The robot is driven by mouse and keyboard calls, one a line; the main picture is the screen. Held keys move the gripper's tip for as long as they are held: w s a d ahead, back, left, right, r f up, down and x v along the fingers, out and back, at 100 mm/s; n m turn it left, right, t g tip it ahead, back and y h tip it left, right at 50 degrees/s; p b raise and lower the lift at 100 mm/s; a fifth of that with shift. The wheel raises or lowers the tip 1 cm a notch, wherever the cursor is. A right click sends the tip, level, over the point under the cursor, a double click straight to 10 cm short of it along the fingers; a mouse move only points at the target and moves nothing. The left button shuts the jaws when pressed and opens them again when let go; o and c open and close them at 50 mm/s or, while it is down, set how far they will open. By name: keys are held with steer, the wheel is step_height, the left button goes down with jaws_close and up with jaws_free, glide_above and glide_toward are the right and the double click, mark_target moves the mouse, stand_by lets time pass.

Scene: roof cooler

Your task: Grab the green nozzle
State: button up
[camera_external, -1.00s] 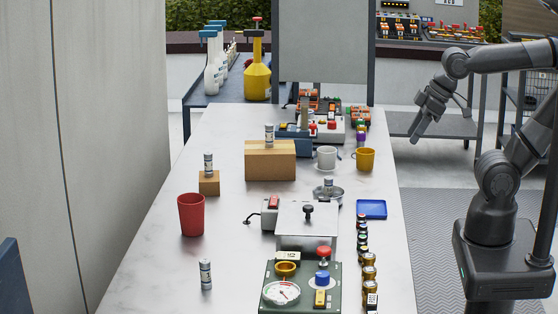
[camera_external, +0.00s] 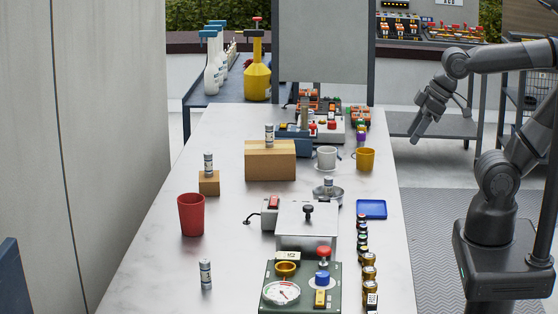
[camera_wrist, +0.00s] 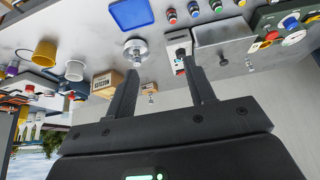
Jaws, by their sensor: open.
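I cannot clearly make out a green nozzle. In the wrist view a small green-topped piece (camera_wrist: 216,5) stands in a row with red and blue ones near the table edge; whether it is the nozzle I cannot tell. The same row shows in the external view along the table's right edge, with a dark green-topped piece (camera_external: 362,217) at its far end. My gripper (camera_external: 425,118) hangs off the table's right side, apart from everything. In the wrist view my gripper (camera_wrist: 160,72) has its fingers spread, with nothing held between them.
The table's left front is mostly clear.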

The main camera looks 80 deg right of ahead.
steer(key=w+a+f+m+g, duration=0.1)
steer(key=w+a+f+g, duration=0.25)
steer(key=w+a, duration=0.4)
steer(key=m+g, duration=0.1)
steer(key=g, duration=0.1)
glide_above(363, 236)
step_height(363, 236, down, 8)
steer(key=f, duration=0.5)
steer(key=shift+s+f, duration=0.15)
steer(key=shift+s, duration=0.15)
steer(key=shift+w+f, duration=0.15)
steer(key=shift+f, duration=1.35)
steer(key=shift+w+f, duration=0.15)
steer(key=shift+f, duration=1.3)
jaws_close()
